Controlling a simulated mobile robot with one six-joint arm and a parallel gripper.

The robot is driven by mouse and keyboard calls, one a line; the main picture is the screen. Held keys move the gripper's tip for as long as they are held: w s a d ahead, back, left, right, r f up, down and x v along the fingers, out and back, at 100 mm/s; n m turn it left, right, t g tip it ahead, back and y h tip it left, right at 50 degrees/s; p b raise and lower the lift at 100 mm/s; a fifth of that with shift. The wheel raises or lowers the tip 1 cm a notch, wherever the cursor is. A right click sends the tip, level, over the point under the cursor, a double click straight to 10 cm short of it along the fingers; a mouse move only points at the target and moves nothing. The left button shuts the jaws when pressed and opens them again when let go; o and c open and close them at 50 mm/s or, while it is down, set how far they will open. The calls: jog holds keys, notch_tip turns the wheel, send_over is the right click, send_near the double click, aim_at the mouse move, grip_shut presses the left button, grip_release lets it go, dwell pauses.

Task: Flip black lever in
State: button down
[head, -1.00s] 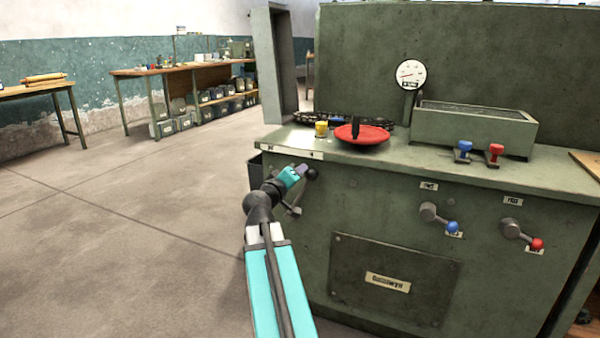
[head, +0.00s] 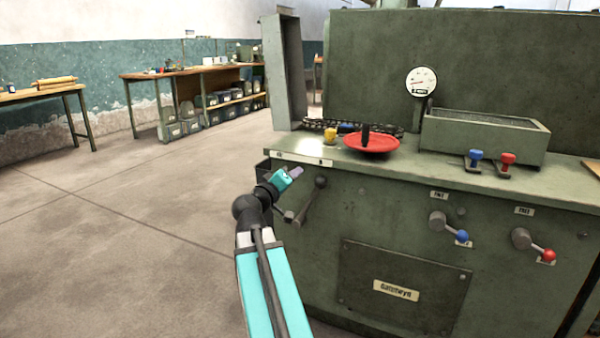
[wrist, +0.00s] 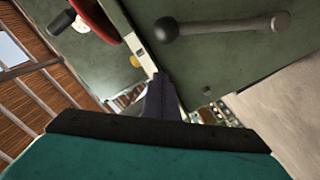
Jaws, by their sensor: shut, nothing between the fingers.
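The black lever is on the left of the green machine's front. Its round black knob (head: 320,182) is at the top, and its grey shaft slopes down-left to a pivot near the left edge. In the wrist view the black lever (wrist: 225,25) lies across the top, knob at left and pivot at right. My gripper (head: 297,172) is shut and empty, just left of the knob, with a small gap in the head view. Its dark fingers (wrist: 160,95) show below the lever in the wrist view and appear apart from it.
A blue-knobbed lever (head: 447,228) and a red-knobbed lever (head: 533,246) are farther right on the front. On top are a red disc (head: 371,143) with a black post, a yellow knob (head: 330,136) and a grey trough (head: 485,137). Open floor (head: 120,230) lies left.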

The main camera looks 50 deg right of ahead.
jog(key=b+v, duration=0.6)
jog(key=v, duration=0.1)
jog(key=shift+b, duration=0.3)
jog(key=shift+w+a, duration=0.1)
jog(key=shift+a, duration=0.05)
dwell(0.3)
jog(key=shift+r, duration=0.1)
dwell(0.4)
